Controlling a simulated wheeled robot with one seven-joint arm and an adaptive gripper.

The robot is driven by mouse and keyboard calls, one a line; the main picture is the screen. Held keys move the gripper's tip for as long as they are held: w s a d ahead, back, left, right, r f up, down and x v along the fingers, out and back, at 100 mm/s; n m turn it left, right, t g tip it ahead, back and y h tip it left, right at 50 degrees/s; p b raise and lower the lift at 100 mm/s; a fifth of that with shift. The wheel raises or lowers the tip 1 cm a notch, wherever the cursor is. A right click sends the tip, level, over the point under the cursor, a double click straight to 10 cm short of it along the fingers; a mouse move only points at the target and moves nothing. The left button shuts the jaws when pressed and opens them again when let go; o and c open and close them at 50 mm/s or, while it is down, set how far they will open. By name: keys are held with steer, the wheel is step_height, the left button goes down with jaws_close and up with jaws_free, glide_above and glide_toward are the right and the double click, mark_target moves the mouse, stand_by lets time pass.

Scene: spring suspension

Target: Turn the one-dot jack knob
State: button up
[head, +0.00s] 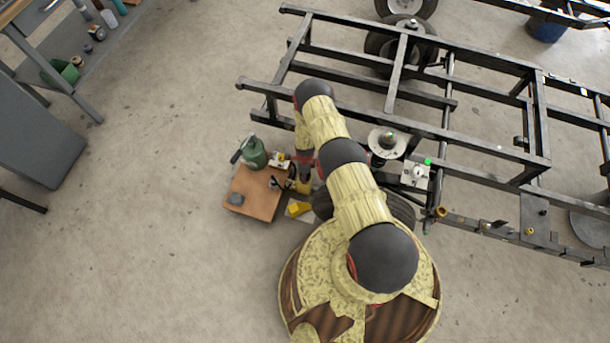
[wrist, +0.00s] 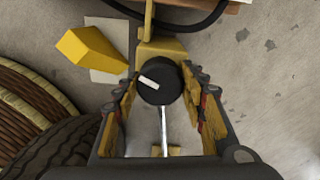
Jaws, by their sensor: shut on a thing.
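A round black knob (wrist: 152,92) with a white bar mark sits on a yellow jack body (wrist: 160,50) in the wrist view. No single dot can be made out on it. My gripper (wrist: 163,80) has its two fingers on either side of the knob and is shut on it. A bright metal rod (wrist: 165,130) runs from the knob down between the fingers. In the head view my gripper (head: 291,183) is low beside the wooden board, and my arm hides most of the knob and jack.
A yellow wedge-shaped block (wrist: 90,52) lies left of the jack, near a tyre (wrist: 60,150). A black steel frame (head: 420,110) fills the upper right.

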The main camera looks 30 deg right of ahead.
steer(key=c, duration=0.4)
